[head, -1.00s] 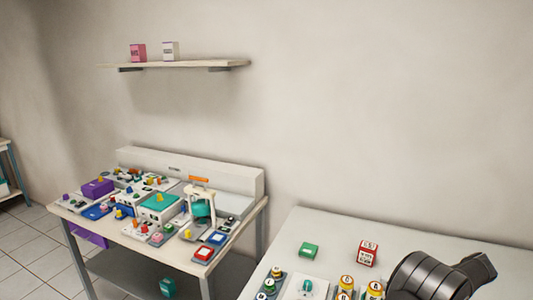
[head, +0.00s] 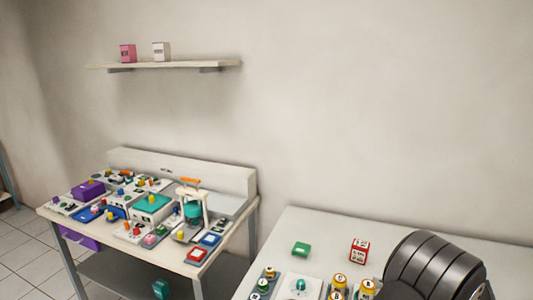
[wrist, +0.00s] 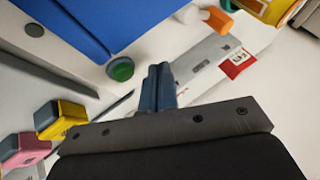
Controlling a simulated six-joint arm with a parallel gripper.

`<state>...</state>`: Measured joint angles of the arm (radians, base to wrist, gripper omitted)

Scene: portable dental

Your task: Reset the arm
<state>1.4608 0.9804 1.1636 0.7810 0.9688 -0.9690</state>
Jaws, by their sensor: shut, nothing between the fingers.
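My gripper (wrist: 158,88) shows in the wrist view with its dark blue fingers together and nothing between them. It is over a pale surface, with a white device bearing a red label (wrist: 237,63) behind the fingers. I cannot tell whether the fingertips touch anything. In the head view my dark, ribbed arm is at the lower right, and the gripper itself is out of that frame.
A white table (head: 320,222) holds a green box (head: 300,249), a red-and-white box (head: 359,250) and yellow-capped bottles (head: 340,284). A crowded workbench (head: 228,233) stands left, below a wall shelf (head: 165,65). The wrist view shows a blue panel (wrist: 75,22), green knob (wrist: 120,69) and yellow block (wrist: 70,112) close by.

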